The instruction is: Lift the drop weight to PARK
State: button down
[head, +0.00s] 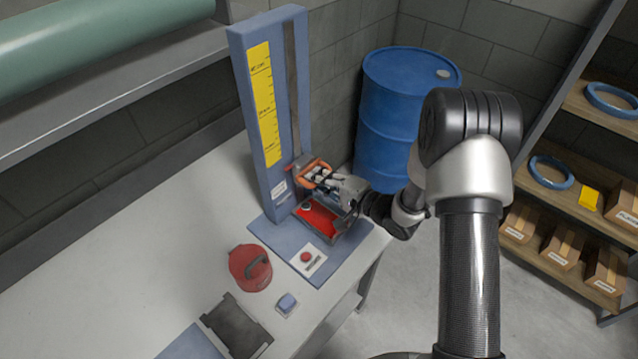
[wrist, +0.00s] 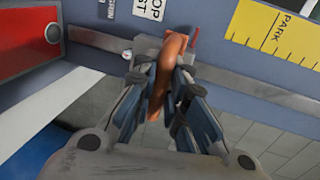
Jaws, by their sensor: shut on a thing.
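The drop weight (head: 299,164) is low on the dark rail (head: 290,90) of the blue upright column, below the yellow scale (head: 263,105). Its orange handle (head: 315,164) juts out toward my gripper (head: 322,182). In the wrist view, my gripper (wrist: 165,92) is shut on the orange handle (wrist: 172,62), with a finger on each side. The grey body of the weight (wrist: 147,47) and a red pointer (wrist: 195,38) show behind it. The word PARK stands on the yellow scale (wrist: 270,32), apart from the pointer.
A red plate (head: 318,219) lies at the column's foot, beside a red button (head: 306,257). A red round object with a handle (head: 250,268) stands on the bench (head: 150,245). A blue barrel (head: 385,130) stands behind my arm. A shelf (head: 590,205) is at right.

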notch_tip(320, 180, up, 10)
jog(key=p, duration=0.6)
jog(key=shift+f, duration=0.1)
jog(key=c, duration=1.6)
grip_release()
jog(key=shift+d, duration=0.1)
jog(key=v, duration=1.2)
